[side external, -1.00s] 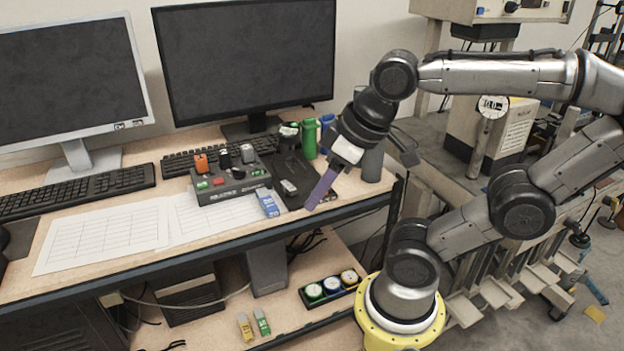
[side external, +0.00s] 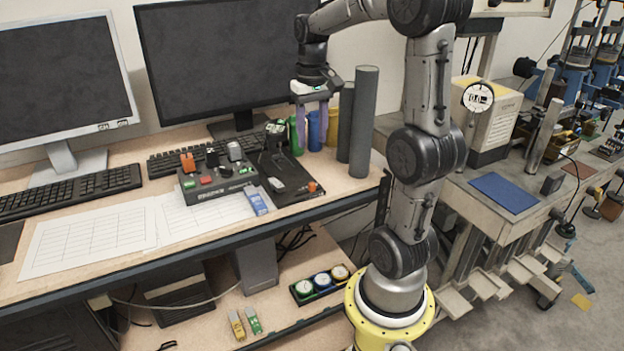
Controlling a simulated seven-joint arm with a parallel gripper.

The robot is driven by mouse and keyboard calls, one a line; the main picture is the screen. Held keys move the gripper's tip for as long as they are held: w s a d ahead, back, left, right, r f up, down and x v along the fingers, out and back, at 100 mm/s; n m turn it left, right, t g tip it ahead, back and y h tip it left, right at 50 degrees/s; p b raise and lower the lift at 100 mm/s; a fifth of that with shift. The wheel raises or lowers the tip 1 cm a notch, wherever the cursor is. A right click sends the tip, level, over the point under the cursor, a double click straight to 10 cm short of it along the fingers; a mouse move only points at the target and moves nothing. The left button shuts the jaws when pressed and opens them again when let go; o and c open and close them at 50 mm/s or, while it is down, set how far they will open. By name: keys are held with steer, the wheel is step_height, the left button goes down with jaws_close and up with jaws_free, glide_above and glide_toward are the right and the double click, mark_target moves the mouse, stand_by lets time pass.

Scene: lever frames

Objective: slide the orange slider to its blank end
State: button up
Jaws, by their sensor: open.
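A small orange knob (side external: 312,187) stands near the right end of a dark flat plate (side external: 290,197) on the desk. A second orange handle (side external: 187,162) stands upright at the left of a grey control box (side external: 215,183). I cannot tell which of the two is the orange slider, and no end markings are readable. My gripper (side external: 312,122) points down with its two purple fingers apart and empty. It hangs above and behind the plate, in front of the monitor, apart from both orange parts.
A black joystick (side external: 275,138) rises at the plate's back. Green (side external: 297,136), blue (side external: 317,130) and tall grey cylinders (side external: 363,122) stand close to my gripper. A blue-and-white block (side external: 255,200) lies by the box. Paper sheets (side external: 95,238) cover the front left.

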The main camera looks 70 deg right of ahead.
mark_target(312, 183)
step_height(312, 183, down, 12)
steer(key=shift+f, duration=0.2)
stand_by(0.4)
jaws_close()
stand_by(1.2)
